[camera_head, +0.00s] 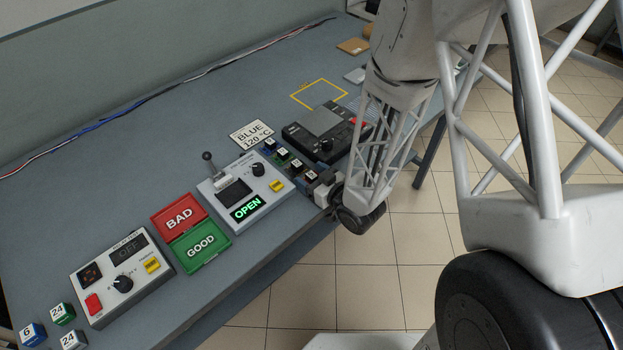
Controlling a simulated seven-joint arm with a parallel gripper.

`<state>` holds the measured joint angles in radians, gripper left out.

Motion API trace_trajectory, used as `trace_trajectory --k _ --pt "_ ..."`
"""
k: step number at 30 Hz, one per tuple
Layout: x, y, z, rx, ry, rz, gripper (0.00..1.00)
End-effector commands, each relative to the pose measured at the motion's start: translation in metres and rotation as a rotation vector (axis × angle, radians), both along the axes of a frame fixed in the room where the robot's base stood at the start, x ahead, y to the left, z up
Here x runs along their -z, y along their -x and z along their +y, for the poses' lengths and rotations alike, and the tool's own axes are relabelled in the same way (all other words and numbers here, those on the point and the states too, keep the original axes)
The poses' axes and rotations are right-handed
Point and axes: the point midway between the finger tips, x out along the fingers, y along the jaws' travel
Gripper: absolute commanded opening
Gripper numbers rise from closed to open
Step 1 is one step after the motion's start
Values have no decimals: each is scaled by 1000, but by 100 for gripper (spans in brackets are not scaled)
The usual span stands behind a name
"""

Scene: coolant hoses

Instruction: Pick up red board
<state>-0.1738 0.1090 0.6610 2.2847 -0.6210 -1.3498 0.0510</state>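My gripper (325,187) is low at the table's front edge, right beside the near end of a row of small labelled blocks (283,153). Its fingers are too small and partly hidden, so whether it is open or shut does not show. Blue and green colours show on the blocks. No separate red board can be clearly made out; the block closest to my gripper is partly hidden. A red tray marked BAD (180,216) lies farther left on the table, touching a green tray marked GOOD (200,246).
A grey device with a lever and a lit OPEN sign (246,208) stands left of the blocks. A black device (325,130) stands behind them. A control box reading OFF (122,278) and small cubes (63,313) are at lower left. The table's back left is mostly clear.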

Motion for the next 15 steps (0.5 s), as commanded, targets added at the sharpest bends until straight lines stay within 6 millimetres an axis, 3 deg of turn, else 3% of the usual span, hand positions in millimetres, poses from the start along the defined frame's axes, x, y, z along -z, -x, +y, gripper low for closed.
trace_trajectory --k 1,6,15 --pt "0 0 0 0 0 0 66" --pt "0 0 0 0 0 0 42" --pt "0 0 0 0 0 0 42"
